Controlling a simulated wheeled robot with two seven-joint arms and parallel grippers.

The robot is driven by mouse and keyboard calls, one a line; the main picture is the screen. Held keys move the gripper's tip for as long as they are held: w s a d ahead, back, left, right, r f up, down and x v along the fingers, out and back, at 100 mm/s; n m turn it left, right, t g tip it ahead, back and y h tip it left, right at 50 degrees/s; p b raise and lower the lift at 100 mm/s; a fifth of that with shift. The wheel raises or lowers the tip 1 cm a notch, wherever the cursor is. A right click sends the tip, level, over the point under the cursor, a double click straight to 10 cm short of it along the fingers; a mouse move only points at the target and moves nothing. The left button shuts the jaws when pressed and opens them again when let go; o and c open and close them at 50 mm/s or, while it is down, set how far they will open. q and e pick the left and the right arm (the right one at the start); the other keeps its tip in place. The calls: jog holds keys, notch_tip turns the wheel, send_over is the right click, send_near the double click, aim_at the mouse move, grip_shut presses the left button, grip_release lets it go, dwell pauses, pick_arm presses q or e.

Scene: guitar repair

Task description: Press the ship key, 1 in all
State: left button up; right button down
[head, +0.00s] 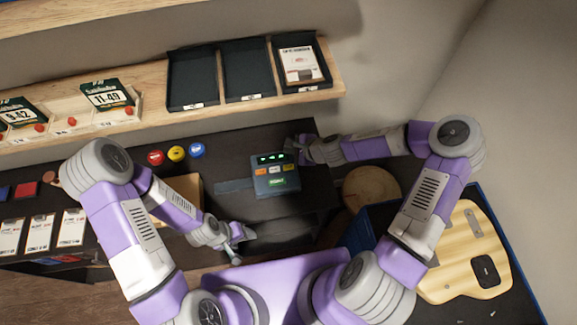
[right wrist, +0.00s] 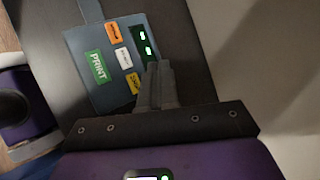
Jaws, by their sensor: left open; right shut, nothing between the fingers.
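A dark grey key device (head: 262,186) sits on the dark bench, with a green-lit display (head: 270,157) along its far edge. Below the display are an orange key (head: 261,172), a white key (head: 275,170) and a yellow key (head: 288,168); a larger green PRINT key (right wrist: 99,67) is also there. The small labels are too blurred to tell which is the ship key. My right gripper (right wrist: 160,72) is shut and empty, its tips over the device's edge by the display and yellow key, partly covering both. I cannot tell whether it touches. My left gripper (head: 238,246) is open and empty near the bench front.
Red (head: 156,157), yellow (head: 177,153) and blue (head: 197,150) round buttons stand left of the device. A shelf above holds black trays (head: 193,78). A round wooden stool-like disc (head: 371,190) and a guitar body (head: 462,262) are at right.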

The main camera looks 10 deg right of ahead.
jog(key=shift+f, duration=0.15)
jog(key=b, duration=0.6)
send_over(290, 168)
notch_tip(290, 168, down, 8)
jog(key=shift+d+r, duration=0.1)
jog(key=shift+f+b, duration=0.4)
jog(key=shift+b, duration=0.1)
jog(key=shift+s, duration=0.1)
dwell(1.1)
jog(key=shift+f+b, duration=0.4)
jog(key=shift+b, duration=0.05)
jog(key=shift+f+b, duration=0.4)
jog(key=shift+b, duration=0.05)
dwell(0.5)
jog(key=shift+r, duration=0.1)
jog(key=shift+r+p, duration=0.6)
jog(key=shift+r, duration=0.15)
